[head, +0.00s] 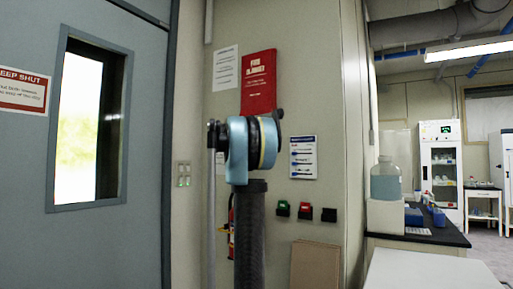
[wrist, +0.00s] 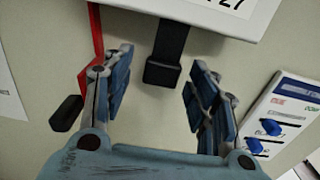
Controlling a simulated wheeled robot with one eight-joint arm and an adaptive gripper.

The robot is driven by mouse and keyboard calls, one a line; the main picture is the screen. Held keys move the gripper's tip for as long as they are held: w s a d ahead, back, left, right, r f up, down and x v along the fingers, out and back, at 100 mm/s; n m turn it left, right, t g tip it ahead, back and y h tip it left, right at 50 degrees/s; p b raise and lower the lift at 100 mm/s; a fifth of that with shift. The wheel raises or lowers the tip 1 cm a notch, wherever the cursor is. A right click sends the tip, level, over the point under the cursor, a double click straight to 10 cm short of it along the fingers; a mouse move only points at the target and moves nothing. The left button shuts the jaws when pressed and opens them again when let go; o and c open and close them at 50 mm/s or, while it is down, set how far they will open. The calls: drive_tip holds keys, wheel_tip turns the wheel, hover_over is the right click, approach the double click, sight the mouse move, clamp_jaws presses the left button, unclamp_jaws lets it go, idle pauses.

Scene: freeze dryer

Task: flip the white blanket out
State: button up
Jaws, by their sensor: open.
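No loose white blanket shows in either view. A red packet (head: 259,82), whose lettering seems to read fire blanket, is on the wall in the head view; my arm hides its lower part. In the wrist view, a white panel (wrist: 205,12) with dark digits is at the top edge. A black strap (wrist: 168,55) with a thicker end hangs below it. A red strip (wrist: 97,35) shows left of the strap. My gripper (wrist: 158,78) is open and empty, its fingers on either side of the strap's lower end. I cannot tell if they touch it.
A blue-and-white notice (head: 303,157) and several small coloured wall boxes (head: 305,211) are right of my arm. A grey door (head: 85,240) is at left. A dark bench (head: 430,236) with a large bottle (head: 386,182) stands at right.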

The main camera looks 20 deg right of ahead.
drive_tip(key=v, duration=0.9)
drive_tip(key=shift+a+f, duration=0.1)
drive_tip(key=s+a+f+m+g+y, duration=0.25)
drive_tip(key=s+f+m, duration=0.45)
drive_tip(key=s+f, duration=0.65)
drive_tip(key=s+a+f+m+g+y, duration=0.1)
drive_tip(key=s+f+m+g+y, duration=0.2)
drive_tip(key=s+f+m, duration=1)
drive_tip(key=s+a+f+m+g+y, duration=0.1)
drive_tip(key=s+a+f+y, duration=0.2)
drive_tip(key=f, duration=0.8)
drive_tip(key=s+a+f+m+g+y, duration=0.1)
drive_tip(key=s+a+f+m+y, duration=0.1)
drive_tip(key=s+a+f, duration=0.5)
drive_tip(key=s+a+f+m+g+y, duration=0.1)
drive_tip(key=s+a+f, duration=0.4)
drive_tip(key=s+f, duration=0.5)
wheel_tip(320, 180, down, 7)
drive_tip(key=m+y, duration=0.1)
drive_tip(key=y, duration=0.1)
drive_tip(key=shift+a+r+y, duration=0.2)
drive_tip(key=shift+y, duration=0.15)
